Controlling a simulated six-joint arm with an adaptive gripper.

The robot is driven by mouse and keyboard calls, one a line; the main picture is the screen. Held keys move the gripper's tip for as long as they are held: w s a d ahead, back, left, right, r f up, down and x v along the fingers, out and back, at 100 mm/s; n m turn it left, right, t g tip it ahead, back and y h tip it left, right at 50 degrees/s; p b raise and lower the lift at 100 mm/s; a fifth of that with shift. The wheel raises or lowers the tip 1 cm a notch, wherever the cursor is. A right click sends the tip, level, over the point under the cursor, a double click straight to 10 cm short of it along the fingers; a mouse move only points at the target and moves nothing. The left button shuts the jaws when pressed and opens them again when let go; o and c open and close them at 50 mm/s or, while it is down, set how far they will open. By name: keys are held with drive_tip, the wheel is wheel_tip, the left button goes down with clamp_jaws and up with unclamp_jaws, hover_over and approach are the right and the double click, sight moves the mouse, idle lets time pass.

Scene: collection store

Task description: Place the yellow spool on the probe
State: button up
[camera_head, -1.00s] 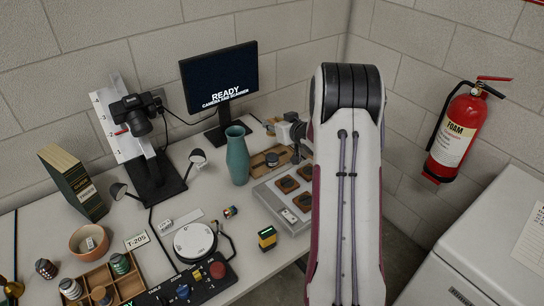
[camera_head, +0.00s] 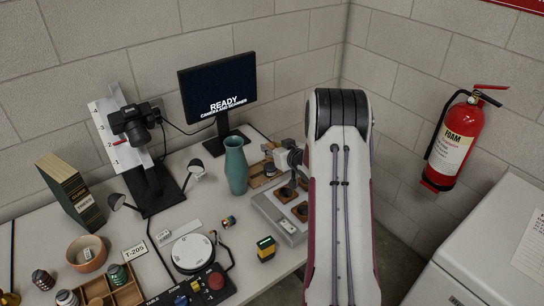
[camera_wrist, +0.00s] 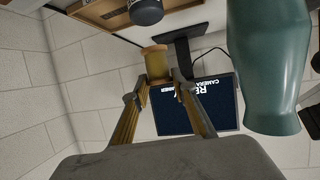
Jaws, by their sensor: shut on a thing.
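In the wrist view, my gripper (camera_wrist: 158,82) is shut on the yellow spool (camera_wrist: 157,61), a small cylinder with flanged ends between the fingertips. In the head view, my gripper (camera_head: 291,180) is over the back part of the grey tray on the right of the table, partly behind my arm. The spool cannot be made out there. I cannot tell which thing is the probe.
A teal vase (camera_head: 236,168) stands close left of my gripper; it also shows in the wrist view (camera_wrist: 268,70). The grey tray (camera_head: 289,235) holds brown pads. A monitor (camera_head: 217,86) stands behind.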

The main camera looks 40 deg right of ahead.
drive_tip(key=shift+f, duration=0.1)
drive_tip(key=shift+f, duration=1.8)
drive_tip(key=shift+f, duration=0.1)
drive_tip(key=o, duration=1)
drive_tip(key=shift+s, duration=0.1)
drive_tip(key=shift+s+r, duration=0.35)
drive_tip(key=shift+s, duration=0.15)
drive_tip(key=v, duration=1)
drive_tip(key=shift+s+r, duration=0.15)
drive_tip(key=shift+s, duration=0.2)
drive_tip(key=shift+a, duration=0.15)
